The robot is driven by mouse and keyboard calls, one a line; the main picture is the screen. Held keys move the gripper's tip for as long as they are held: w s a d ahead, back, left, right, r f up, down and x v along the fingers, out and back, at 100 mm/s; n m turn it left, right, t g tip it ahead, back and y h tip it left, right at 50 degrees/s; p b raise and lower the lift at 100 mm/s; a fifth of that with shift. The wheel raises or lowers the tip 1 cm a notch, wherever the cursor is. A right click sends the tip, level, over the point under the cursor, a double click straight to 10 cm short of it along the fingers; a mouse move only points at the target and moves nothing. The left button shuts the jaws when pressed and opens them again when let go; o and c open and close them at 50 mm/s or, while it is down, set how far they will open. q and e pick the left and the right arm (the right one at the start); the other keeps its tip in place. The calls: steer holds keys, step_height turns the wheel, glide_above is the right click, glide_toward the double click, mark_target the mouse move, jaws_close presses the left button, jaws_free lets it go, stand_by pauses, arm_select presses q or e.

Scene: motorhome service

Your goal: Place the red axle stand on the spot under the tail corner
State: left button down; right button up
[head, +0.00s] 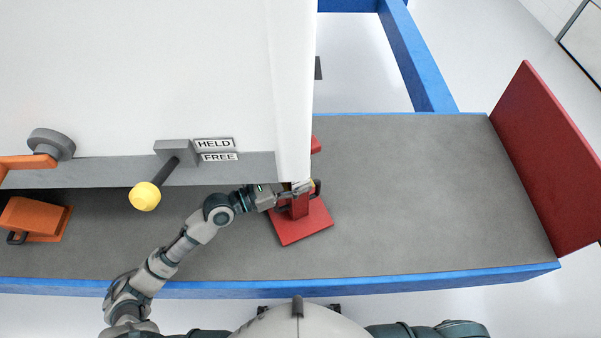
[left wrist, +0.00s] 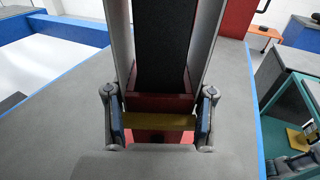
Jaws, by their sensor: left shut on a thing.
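The red axle stand (head: 306,226) is at the tail corner (head: 294,165) of the white motorhome body, its wide square base over the grey deck. I cannot tell whether the base touches the deck. My left gripper (head: 300,190) is shut on the stand's upper part, beside the corner's lower end. In the left wrist view both fingers (left wrist: 160,118) flank a yellow band on the red stand (left wrist: 158,103), with a dark bar above it. The marked spot cannot be made out. My right gripper is out of view.
A yellow-knobbed lever (head: 145,195) sticks out by the HELD and FREE labels (head: 214,150). An orange stand (head: 35,218) is at the far left. The grey deck (head: 420,190) is clear to the right, up to a red panel (head: 545,155); a blue edge (head: 400,282) runs along the front.

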arm_select(q)
steer(key=shift+f, duration=0.1)
steer(key=shift+c, duration=2)
jaws_free()
steer(key=shift+f, duration=0.1)
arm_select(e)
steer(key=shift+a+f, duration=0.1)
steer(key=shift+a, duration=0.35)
arm_select(q)
steer(key=shift+s+a, duration=0.1)
steer(key=shift+a, duration=0.05)
steer(key=v, duration=0.2)
steer(key=b+v, duration=0.1)
steer(key=v, duration=0.1)
steer(key=b+v, duration=0.1)
steer(key=v, duration=0.1)
steer(key=shift+s+a+f, duration=0.1)
steer(key=shift+a+f, duration=0.2)
steer(key=shift+a, duration=0.05)
steer(key=v, duration=0.1)
steer(key=b+v, duration=0.1)
steer(key=v, duration=0.1)
steer(key=b+v, duration=0.1)
steer(key=v, duration=0.1)
steer(key=shift+r, duration=0.35)
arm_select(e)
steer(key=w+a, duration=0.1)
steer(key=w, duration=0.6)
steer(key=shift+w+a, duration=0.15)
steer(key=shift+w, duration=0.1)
